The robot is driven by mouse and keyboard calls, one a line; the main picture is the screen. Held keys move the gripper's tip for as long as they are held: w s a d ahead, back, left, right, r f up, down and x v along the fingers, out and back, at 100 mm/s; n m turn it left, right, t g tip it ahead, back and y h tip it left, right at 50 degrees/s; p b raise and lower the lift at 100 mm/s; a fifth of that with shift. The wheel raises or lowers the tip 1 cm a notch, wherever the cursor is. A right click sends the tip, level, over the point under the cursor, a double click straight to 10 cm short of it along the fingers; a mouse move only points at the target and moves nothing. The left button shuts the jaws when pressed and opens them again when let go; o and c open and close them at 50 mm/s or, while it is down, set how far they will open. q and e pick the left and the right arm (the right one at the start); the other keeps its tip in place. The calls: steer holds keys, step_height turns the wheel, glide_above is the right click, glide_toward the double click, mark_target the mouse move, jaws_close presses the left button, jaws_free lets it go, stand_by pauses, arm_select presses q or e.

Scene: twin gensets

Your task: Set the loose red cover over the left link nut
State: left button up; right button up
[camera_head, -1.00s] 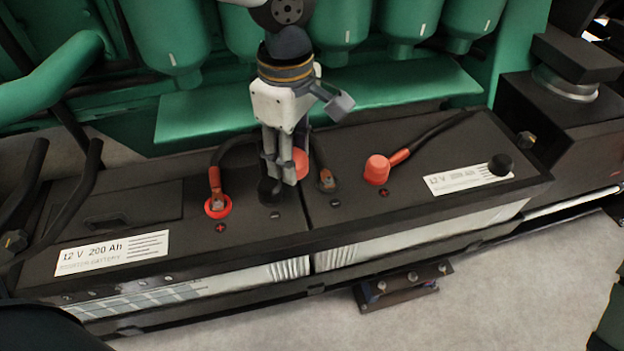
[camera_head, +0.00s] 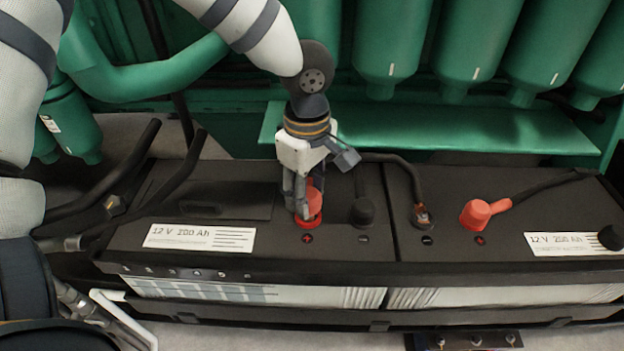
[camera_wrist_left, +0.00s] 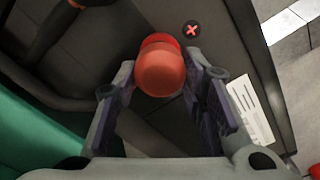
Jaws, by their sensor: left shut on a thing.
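My left gripper (camera_head: 303,205) is shut on the loose red cover (camera_head: 315,202), above the plus post of the left battery (camera_head: 190,209). In the left wrist view the cover (camera_wrist_left: 161,72) sits between the two fingers. A red ring (camera_head: 308,222) shows just below the cover in the head view. The left link nut is hidden behind the cover and fingers. I cannot tell whether the cover is seated or held slightly above. My right gripper is not in view.
A black-capped post (camera_head: 363,211) stands close to the right of the gripper. Beyond it are a bare cable lug (camera_head: 423,214) and another red cover (camera_head: 477,213). Black hoses (camera_head: 165,190) lie to the left. The green engine (camera_head: 450,120) rises behind.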

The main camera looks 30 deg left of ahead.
arm_select(q)
steer(key=shift+f, duration=0.15)
stand_by(0.4)
steer(key=shift+f, duration=0.1)
steer(key=shift+f, duration=0.15)
stand_by(0.4)
steer(key=shift+f, duration=0.9)
steer(key=o, duration=1.3)
steer(key=shift+o, duration=0.2)
